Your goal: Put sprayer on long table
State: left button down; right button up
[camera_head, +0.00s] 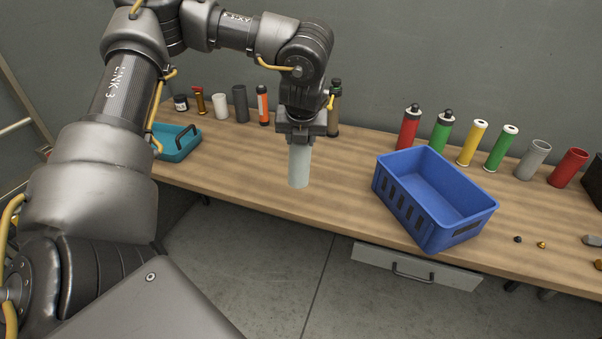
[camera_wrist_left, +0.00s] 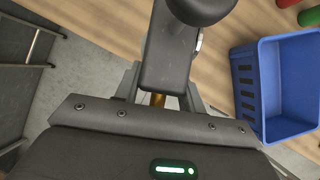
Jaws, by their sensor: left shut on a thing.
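The long table (camera_head: 240,150) runs along the wall with a wooden top. My left gripper (camera_head: 301,139) is over the table, left of its middle, and is shut on the sprayer. The sprayer's pale grey-green cylindrical body (camera_head: 299,166) hangs upright below the jaws. Its lower end appears at or just above the tabletop; I cannot tell if it touches. In the left wrist view, the sprayer's dark head (camera_wrist_left: 168,55) with a round black knob and a brass part shows between the fingers. My right gripper is not in view.
A blue crate (camera_head: 458,218) stands at the front edge, right of the gripper. A teal tray (camera_head: 178,152) is at the left. Several cylinders and bottles line the back; a dark-capped bottle (camera_head: 334,118) stands close behind the gripper. The tabletop between gripper and crate is clear.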

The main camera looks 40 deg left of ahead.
pick_arm(q)
jog(key=a+m, duration=0.1)
jog(key=a+r+m+t+h, duration=0.1)
jog(key=a+r+m+t, duration=0.1)
jog(key=shift+w+a+r+h, duration=0.1)
jog(key=shift+w+r+h, duration=0.2)
jog(key=shift+h, duration=0.1)
jog(key=w+a+f+b, duration=0.3)
jog(key=w+a+f, duration=0.4)
jog(key=w+f, duration=0.2)
jog(key=shift+w+a+f+b, duration=0.2)
jog(key=shift+w+a+b, duration=0.2)
jog(key=shift+w, duration=0.55)
jog(key=f, duration=0.1)
jog(key=f+p, duration=0.1)
jog(key=f, duration=0.1)
jog(key=shift+w+a+f, duration=0.2)
jog(key=shift+w+f, duration=0.05)
jog(key=shift+f, duration=0.15)
jog(key=shift+d, duration=0.1)
